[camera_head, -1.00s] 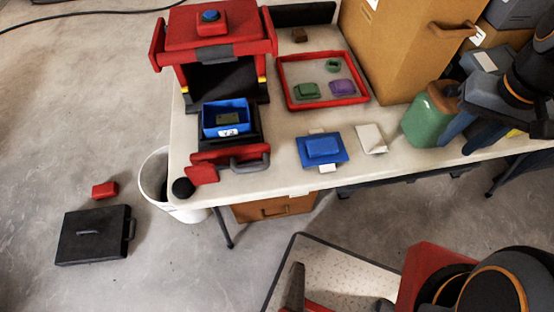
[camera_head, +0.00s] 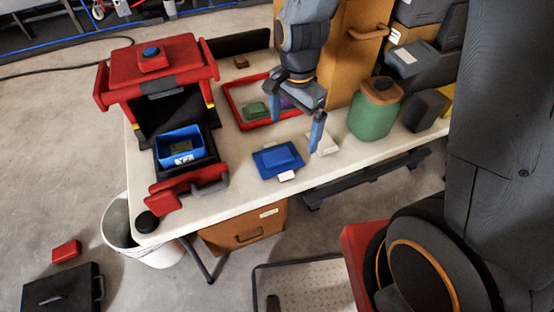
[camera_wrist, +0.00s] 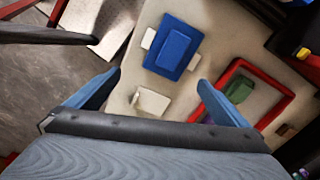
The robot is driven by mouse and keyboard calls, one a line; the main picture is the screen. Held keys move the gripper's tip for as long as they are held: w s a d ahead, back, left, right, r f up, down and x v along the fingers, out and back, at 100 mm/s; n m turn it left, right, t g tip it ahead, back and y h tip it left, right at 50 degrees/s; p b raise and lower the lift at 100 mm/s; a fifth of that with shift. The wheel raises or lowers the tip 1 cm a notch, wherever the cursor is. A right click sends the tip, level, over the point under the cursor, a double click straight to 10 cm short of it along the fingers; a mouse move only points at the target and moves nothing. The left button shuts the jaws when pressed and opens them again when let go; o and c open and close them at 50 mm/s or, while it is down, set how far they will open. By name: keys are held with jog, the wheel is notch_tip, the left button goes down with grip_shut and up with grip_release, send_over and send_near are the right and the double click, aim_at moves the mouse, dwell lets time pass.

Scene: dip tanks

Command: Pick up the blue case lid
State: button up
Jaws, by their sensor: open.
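The blue case lid (camera_head: 278,159) lies flat on the white table, left of centre, with a raised middle and a wider flat rim. White pieces stick out from under two opposite sides of it, clearly in the wrist view, where the lid (camera_wrist: 173,47) is ahead of the fingers. My gripper (camera_head: 297,121) is open and empty, pointing down above the table, behind and to the right of the lid and apart from it. In the wrist view my gripper (camera_wrist: 160,80) has its two blue fingers spread wide.
A white block (camera_head: 322,144) sits right of the lid. A red-rimmed tray (camera_head: 236,115) with a green piece (camera_head: 255,110) is behind. A red press (camera_head: 160,68) with a blue open case (camera_head: 180,147) stands left. A green jar (camera_head: 373,112) and cardboard box (camera_head: 355,50) stand right.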

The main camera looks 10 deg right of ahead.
aim_at(278, 155)
jog(key=a+f+m, duration=0.1)
jog(key=w+a+f+m, duration=0.1)
jog(key=a+f+m, duration=0.1)
jog(key=shift+a+f+m, duration=0.15)
jog(key=shift+m, duration=0.15)
jog(key=shift+f, duration=1.3)
jog(key=f, duration=0.1)
jog(key=f+p, duration=0.1)
jog(key=f, duration=0.1)
jog(key=shift+s+a+f, duration=0.2)
jog(key=shift+a+f, duration=0.05)
jog(key=shift+f, duration=0.05)
jog(key=shift+w+f, duration=0.1)
jog(key=shift+f, duration=0.6)
jog(key=c, duration=1.1)
